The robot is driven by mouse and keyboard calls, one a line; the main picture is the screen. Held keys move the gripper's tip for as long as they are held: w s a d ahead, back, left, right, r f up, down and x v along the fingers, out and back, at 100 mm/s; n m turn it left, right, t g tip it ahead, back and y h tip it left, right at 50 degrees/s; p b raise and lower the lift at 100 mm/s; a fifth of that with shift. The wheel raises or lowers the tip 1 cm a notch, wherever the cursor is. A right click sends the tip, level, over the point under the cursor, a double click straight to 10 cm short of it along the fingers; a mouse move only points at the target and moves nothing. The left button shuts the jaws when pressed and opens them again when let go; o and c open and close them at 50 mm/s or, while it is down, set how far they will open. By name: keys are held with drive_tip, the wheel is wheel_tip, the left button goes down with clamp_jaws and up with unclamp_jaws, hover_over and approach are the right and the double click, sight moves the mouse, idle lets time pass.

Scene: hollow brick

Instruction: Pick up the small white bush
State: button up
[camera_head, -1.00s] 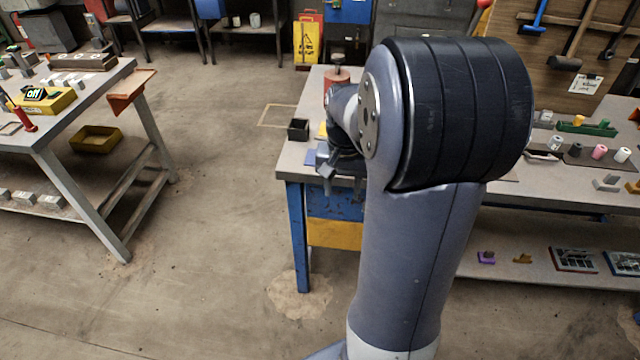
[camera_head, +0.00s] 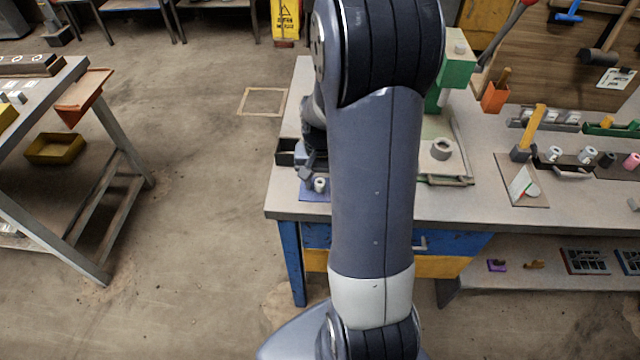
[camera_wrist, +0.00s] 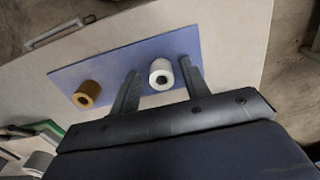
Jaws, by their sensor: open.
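The small white bush (camera_wrist: 161,74) is a short hollow cylinder standing on a blue mat (camera_wrist: 196,42) on the workbench. It also shows in the head view (camera_head: 319,185), just beside my gripper (camera_head: 309,172). In the wrist view my gripper (camera_wrist: 158,67) is open, with one finger on each side of the white bush and a gap on both sides. Neither finger visibly touches it. How far down the fingers reach beside it is hard to tell. A brass-coloured bush (camera_wrist: 87,95) stands on the same mat, outside the left finger.
A small black box (camera_head: 288,152) sits behind the mat at the bench's left edge. Other bushes stand farther right.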

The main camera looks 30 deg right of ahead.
drive_tip(key=shift+c, duration=0.4)
drive_tip(key=c, duration=0.8)
drive_tip(key=shift+c, duration=0.2)
